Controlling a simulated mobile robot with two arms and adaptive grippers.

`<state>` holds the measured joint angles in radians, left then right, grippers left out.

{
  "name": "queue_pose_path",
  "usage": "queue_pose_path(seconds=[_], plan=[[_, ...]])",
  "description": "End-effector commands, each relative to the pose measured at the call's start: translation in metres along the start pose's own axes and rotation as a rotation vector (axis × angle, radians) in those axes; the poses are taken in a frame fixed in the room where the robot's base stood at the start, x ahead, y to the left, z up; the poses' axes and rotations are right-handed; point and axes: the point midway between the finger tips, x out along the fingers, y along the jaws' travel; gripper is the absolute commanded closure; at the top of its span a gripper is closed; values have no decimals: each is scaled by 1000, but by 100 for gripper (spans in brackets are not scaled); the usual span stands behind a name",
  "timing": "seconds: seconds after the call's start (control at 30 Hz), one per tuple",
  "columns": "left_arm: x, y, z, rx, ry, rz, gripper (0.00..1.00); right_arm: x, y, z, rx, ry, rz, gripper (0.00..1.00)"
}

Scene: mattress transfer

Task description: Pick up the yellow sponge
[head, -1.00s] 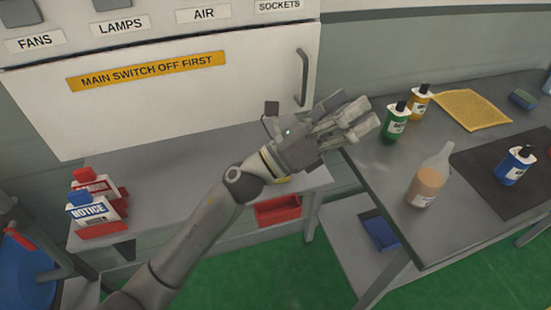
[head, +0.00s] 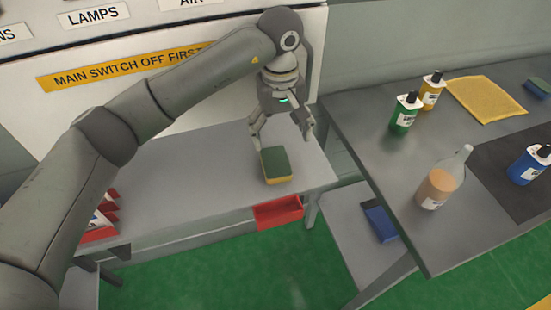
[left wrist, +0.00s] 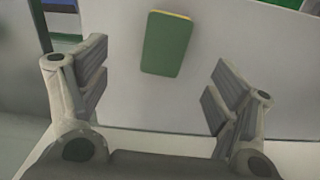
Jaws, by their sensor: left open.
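The yellow sponge (head: 277,180) has a green top and lies flat on the grey bench on the left, near its front edge. In the left wrist view the sponge (left wrist: 166,44) shows its green face, with a thin yellow edge, beyond and between the two fingers. My left gripper (head: 282,142) points down just behind and above the sponge, open and empty. It also shows in the left wrist view (left wrist: 155,95), its fingers wide apart and not touching the sponge. My right gripper is not in view.
The bench (head: 190,185) is clear around the sponge.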

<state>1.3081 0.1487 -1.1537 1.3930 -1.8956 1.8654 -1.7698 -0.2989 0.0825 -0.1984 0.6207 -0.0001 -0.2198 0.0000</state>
Motion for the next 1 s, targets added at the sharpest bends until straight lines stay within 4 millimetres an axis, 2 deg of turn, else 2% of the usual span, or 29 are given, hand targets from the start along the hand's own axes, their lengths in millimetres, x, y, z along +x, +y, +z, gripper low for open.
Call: queue_pose_path(seconds=[0.1,0.33,0.53,0.67,0.8,1.0], plan=[[7,-5,-3,1,9,-23,17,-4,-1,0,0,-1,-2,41],[42,-5,-3,1,6,-20,17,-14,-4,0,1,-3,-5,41],[55,-6,-4,2,9,-19,17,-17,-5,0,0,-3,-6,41],[66,-8,-6,0,5,-20,17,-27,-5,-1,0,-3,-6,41],[83,-10,-9,0,4,-20,17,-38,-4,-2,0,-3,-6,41],[104,-10,-10,2,7,-18,17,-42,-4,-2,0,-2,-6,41]])
